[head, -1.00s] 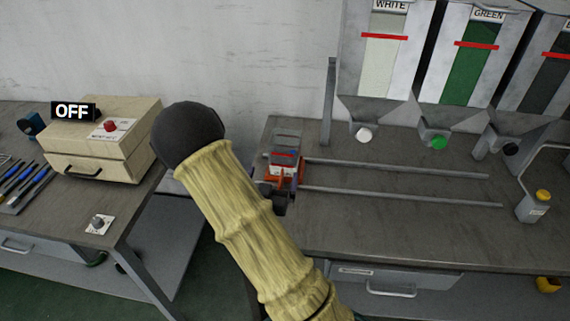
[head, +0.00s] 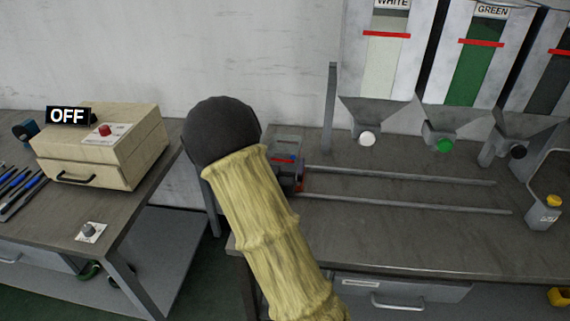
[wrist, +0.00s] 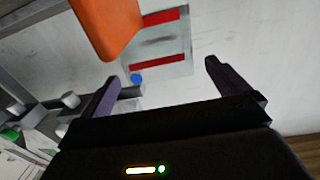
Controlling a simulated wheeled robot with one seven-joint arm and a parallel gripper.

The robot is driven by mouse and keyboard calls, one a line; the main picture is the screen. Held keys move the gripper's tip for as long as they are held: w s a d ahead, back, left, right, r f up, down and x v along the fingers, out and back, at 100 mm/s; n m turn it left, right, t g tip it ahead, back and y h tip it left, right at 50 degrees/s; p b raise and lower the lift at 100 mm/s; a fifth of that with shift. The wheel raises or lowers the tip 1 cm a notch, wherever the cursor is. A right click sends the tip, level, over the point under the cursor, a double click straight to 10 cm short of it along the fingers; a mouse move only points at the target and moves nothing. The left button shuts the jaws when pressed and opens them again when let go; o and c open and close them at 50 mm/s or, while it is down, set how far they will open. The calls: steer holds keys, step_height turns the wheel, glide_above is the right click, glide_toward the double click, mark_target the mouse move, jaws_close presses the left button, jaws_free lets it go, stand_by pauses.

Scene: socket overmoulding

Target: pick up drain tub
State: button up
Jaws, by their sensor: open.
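No object in view can be clearly identified as the drain tub. In the head view, a small grey unit with red and blue parts (head: 287,158) sits at the left end of two rails, partly hidden by my sleeved arm. My gripper is hidden in the head view. In the wrist view, my gripper (wrist: 162,84) is open, its two dark fingers apart with nothing between them. A blurred orange part (wrist: 107,24) and a translucent panel with red bars (wrist: 168,42) lie beyond the fingers. A small blue round part (wrist: 136,79) is near the left finger.
Two metal rails (head: 405,202) run along the right bench (head: 370,240) below the white hopper (head: 385,70) and green hopper (head: 475,75). The left bench holds a beige box (head: 105,150) beside an OFF sign (head: 67,115). A gap separates the benches.

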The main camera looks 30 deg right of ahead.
mark_target(288, 139)
steer(key=shift+x, duration=1.2)
steer(key=p+x, duration=0.1)
steer(key=x, duration=0.4)
steer(key=shift+d, duration=0.15)
steer(key=shift+c, duration=0.2)
steer(key=shift+r, duration=0.1)
steer(key=c, duration=1.4)
